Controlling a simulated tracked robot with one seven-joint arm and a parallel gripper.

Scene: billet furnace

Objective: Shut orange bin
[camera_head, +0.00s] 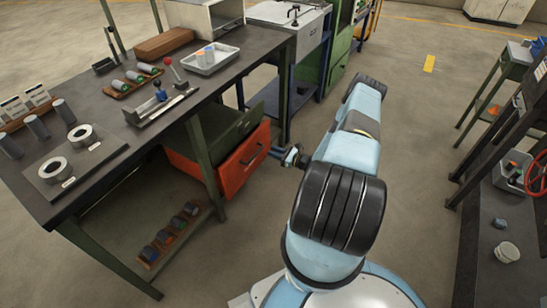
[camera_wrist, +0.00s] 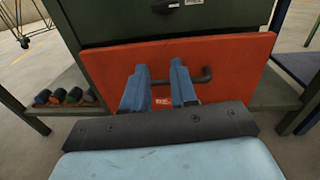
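The orange bin (camera_head: 238,172) is a drawer under the workbench, below a dark green drawer (camera_head: 236,132). Its front stands out from the cabinet, so it is partly open. Its front panel (camera_wrist: 240,62) fills the middle of the wrist view, with a dark bar handle (camera_wrist: 207,76) on it. My gripper (camera_head: 279,153) is just in front of the panel, to the right of the handle in the head view. In the wrist view my gripper (camera_wrist: 160,84) has its two blue fingers apart, pointing at the panel and overlapping the handle's left part. I cannot tell whether they touch it.
The workbench (camera_head: 115,105) carries rings, cylinders, a fixture and a white tray (camera_head: 210,60). A low shelf (camera_head: 168,243) with several coloured pieces is left of the bin. A bench leg (camera_head: 284,95) stands close behind my gripper. The floor on the right is clear up to another stand.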

